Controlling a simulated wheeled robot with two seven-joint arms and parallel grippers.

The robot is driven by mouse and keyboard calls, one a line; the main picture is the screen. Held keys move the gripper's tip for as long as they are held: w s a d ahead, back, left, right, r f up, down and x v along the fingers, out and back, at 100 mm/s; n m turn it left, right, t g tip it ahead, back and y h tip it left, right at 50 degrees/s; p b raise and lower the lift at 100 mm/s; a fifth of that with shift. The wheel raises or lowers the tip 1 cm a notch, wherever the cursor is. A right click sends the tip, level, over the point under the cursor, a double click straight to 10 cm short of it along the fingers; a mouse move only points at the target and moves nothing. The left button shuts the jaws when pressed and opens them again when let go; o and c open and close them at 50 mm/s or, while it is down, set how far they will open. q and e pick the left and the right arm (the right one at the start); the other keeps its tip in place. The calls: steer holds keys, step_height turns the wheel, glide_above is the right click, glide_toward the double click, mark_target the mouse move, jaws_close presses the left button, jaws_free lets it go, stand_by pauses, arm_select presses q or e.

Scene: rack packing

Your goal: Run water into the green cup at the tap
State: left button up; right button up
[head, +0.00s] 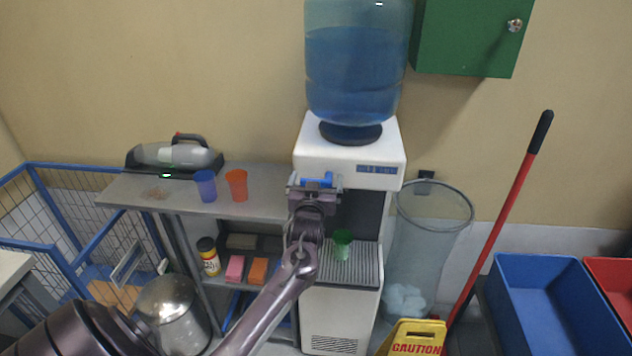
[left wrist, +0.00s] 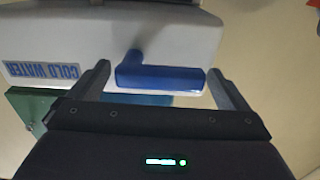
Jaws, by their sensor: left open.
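The green cup (head: 342,244) stands on the ribbed drip tray (head: 365,268) of the white water dispenser (head: 350,143). My left gripper (head: 316,186) is at the front of the dispenser head, above and left of the cup. A blue tap lever (head: 318,182) shows at its fingers. In the left wrist view my left gripper (left wrist: 158,85) is open, with the blue lever (left wrist: 160,77) between its two fingers; I cannot tell whether they touch it. No water stream is visible. My right gripper is not in view.
A wire bin (head: 435,250), a yellow caution sign (head: 413,338), a red-handled mop (head: 505,215) and a blue crate (head: 548,258) stand at right.

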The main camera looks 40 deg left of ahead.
arm_select(q)
steer(key=b+v, duration=0.1)
steer(key=v, duration=0.6)
steer(key=shift+s+d+b, duration=0.2)
steer(key=shift+s+b, duration=0.15)
steer(key=shift+b, duration=0.05)
steer(key=s+d+f+m+g+h, duration=0.2)
steer(key=s+d+f, duration=0.1)
steer(key=f, duration=0.9)
steer(key=s+d+f+m+g+h, duration=0.2)
steer(key=s+d+f, duration=0.1)
steer(key=f, duration=0.9)
steer(key=s+d+f+m+g+h, duration=0.1)
steer(key=s+d+f+g+h, duration=0.2)
steer(key=f, duration=1)
steer(key=s+d+f+m+g+h, duration=0.1)
steer(key=s+d+f+g, duration=0.15)
steer(key=s+f, duration=0.6)
steer(key=s+d+f+m+g, duration=0.1)
steer(key=s+d+f, duration=0.2)
steer(key=s+f, duration=0.6)
steer(key=s+d+f+g, duration=0.1)
steer(key=s+f+g, duration=0.1)
steer(key=s, duration=0.7)
steer(key=s+d+f+m+g+h, duration=0.1)
steer(key=s+d+f+g, duration=0.1)
steer(key=s, duration=0.8)
steer(key=shift+s+f, duration=0.2)
steer(key=shift+f, duration=0.4)
